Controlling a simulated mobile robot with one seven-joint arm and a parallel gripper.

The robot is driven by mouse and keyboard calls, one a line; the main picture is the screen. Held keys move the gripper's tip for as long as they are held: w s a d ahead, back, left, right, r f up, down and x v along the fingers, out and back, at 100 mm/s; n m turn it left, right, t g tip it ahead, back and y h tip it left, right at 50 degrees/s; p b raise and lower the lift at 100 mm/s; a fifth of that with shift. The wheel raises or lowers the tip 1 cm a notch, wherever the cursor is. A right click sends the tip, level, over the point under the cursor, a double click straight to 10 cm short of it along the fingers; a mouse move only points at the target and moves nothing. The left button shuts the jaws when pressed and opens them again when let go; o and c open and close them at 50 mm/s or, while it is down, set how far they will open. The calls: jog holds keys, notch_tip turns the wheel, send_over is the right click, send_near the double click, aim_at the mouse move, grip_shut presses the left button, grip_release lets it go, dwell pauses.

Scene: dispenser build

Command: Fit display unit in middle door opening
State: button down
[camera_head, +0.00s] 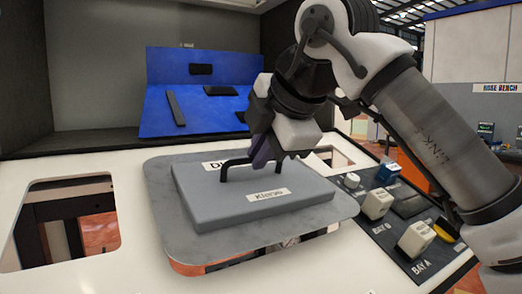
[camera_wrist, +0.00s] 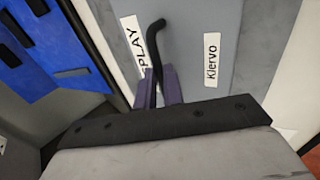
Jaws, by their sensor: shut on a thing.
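The display unit (camera_head: 240,215) is a grey slab on a wider, lighter grey plate with rounded corners. It has a black bar handle and a label reading "Klervo". A second label, partly hidden, shows "PLAY" in the wrist view (camera_wrist: 190,45). My gripper (camera_head: 265,155) is shut on the handle at its right part, and its purple fingers straddle the bar in the wrist view (camera_wrist: 158,88). The unit lies over the middle opening (camera_head: 215,262) of the white door panel (camera_head: 135,250). Part of the opening shows below the plate's front edge. I cannot tell whether the plate touches the panel.
A left opening (camera_head: 75,215) and a partly hidden right opening (camera_head: 335,157) flank the unit. A dark tray (camera_head: 408,212) with white and blue parts lies at right. A blue board (camera_head: 205,100) with black pieces stands behind.

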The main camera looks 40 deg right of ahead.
jog(key=shift+w+a+f+b, duration=0.15)
jog(key=shift+w+f+b, duration=0.2)
jog(key=shift+f+b, duration=0.2)
jog(key=shift+w+a+f+b, duration=0.1)
jog(key=shift+w+f+b, duration=0.2)
jog(key=shift+f+b, duration=0.2)
dwell(2.2)
dwell(0.4)
jog(key=c, duration=1.5)
grip_release()
jog(key=shift+w+d+f, duration=0.15)
jog(key=shift+w+f, duration=0.05)
jog(key=shift+o, duration=0.3)
jog(key=shift+s, duration=0.15)
jog(key=o, duration=0.5)
jog(key=shift+s+r, duration=0.15)
jog(key=shift+r, duration=0.05)
